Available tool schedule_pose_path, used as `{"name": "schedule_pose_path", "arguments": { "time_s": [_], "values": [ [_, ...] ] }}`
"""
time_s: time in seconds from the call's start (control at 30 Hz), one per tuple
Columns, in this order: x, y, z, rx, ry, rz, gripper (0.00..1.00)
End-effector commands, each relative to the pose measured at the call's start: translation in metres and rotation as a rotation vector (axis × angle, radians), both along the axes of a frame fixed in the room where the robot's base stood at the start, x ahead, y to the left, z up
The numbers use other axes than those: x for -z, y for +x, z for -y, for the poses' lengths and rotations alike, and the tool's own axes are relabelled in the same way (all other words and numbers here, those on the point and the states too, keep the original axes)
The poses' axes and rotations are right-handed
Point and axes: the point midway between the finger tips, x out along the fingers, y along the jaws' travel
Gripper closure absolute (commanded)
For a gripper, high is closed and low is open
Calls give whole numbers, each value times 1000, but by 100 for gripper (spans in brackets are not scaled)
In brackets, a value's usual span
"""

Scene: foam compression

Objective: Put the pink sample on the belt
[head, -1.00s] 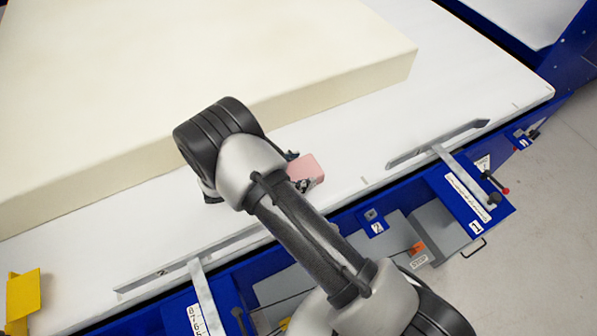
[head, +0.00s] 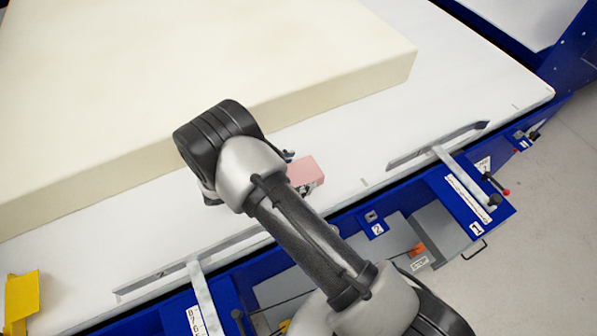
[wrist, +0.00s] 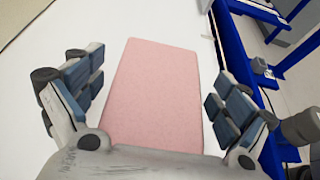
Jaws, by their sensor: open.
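The pink sample (head: 305,170) is a small pink block on the white belt (head: 350,140), just right of my arm's end in the head view. In the wrist view the pink sample (wrist: 155,95) lies between my open fingers, with white belt showing on both sides of it. My gripper (wrist: 150,90) is open, its finger pads apart from the block on either side. In the head view my wrist hides most of the gripper. I cannot tell whether the block rests flat on the belt.
A large cream foam block (head: 230,60) covers much of the belt behind. Metal side guides (head: 437,147) run along the belt's front edge beside the blue frame (head: 400,188). A yellow bracket (head: 22,300) stands at the lower left. The belt to the right is clear.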

Motion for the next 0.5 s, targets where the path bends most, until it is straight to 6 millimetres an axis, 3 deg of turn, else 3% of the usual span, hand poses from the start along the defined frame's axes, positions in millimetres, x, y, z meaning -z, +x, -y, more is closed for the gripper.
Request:
{"name": "schedule_pose_path", "arguments": {
  "time_s": [0.17, 0.5],
  "values": [
    [-7, -2, -7, -3, 0, 1, 6],
    [-35, -27, -67, -4, 1, 3, 6]
  ]
}}
